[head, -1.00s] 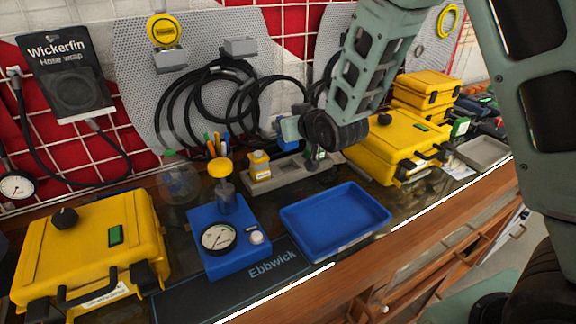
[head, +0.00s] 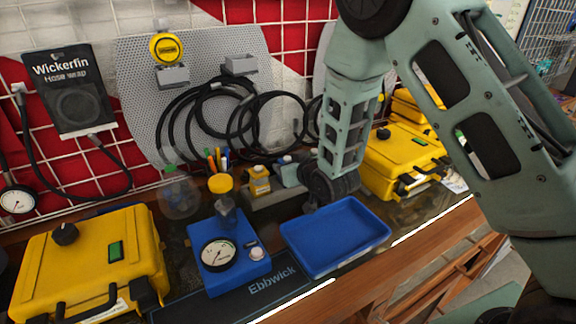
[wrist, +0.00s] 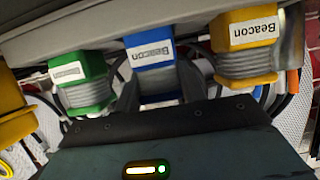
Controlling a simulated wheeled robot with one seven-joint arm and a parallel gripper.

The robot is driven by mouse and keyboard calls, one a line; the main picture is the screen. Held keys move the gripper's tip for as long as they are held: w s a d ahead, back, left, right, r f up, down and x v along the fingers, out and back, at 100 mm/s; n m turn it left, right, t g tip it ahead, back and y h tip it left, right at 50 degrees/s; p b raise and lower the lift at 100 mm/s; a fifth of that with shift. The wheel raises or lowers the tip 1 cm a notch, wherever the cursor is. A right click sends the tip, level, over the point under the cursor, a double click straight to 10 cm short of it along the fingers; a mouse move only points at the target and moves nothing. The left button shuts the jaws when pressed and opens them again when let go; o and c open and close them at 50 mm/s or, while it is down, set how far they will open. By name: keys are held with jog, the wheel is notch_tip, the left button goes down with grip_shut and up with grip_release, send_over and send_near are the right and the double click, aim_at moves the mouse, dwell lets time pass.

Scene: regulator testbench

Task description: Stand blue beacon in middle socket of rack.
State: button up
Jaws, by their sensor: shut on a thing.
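The blue beacon (wrist: 150,54) is between the fingers of my gripper (wrist: 157,84) in the wrist view, where things appear upside down. My gripper is shut on it. It is in line between the green beacon (wrist: 82,84) and the yellow beacon (wrist: 245,45), at the middle of the grey rack (wrist: 100,25). Its lower end meets the rack's edge; I cannot tell whether it is fully seated. My arm hides the green beacon there.
A blue tray (head: 336,262) lies in front of the rack. A blue gauge base (head: 225,278) with a yellow-capped post is to its left. Yellow cases stand at left (head: 85,255) and right (head: 405,155). Black hoses (head: 190,125) hang behind.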

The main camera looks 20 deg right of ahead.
jog(key=o, duration=1.1)
jog(key=shift+f, duration=0.1)
jog(key=shift+c, duration=0.2)
